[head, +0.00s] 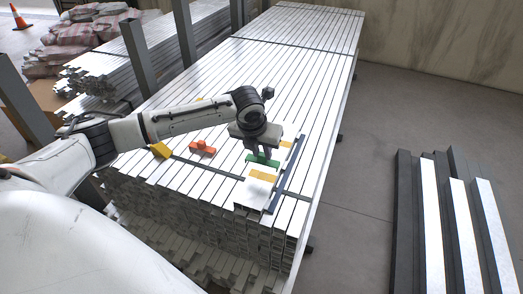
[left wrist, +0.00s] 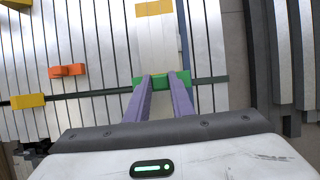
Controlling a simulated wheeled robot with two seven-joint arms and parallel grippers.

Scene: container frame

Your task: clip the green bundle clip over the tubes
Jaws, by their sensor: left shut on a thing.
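My left gripper (head: 262,153) is shut on the green clip (head: 262,161), above or at a short bright bundle of tubes (head: 255,191) on the stack. In the left wrist view, the green clip (left wrist: 205,78) lies crosswise between the purple fingertips (left wrist: 161,78), its ends showing on both sides. The bundle (left wrist: 156,45) runs away beyond it. I cannot tell whether the clip touches the tubes. Yellow bands cross the bundle on either side of the clip; the nearer one (head: 263,176) shows in the head view, another in the wrist view (left wrist: 154,8). My right gripper is not in view.
An orange piece (head: 203,148) and a yellow block (head: 160,150) lie left of the bundle on the stack of long metal profiles (head: 225,85). A dark blue rail (head: 284,178) runs along the bundle's right side. Grey posts (head: 139,58) stand at left.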

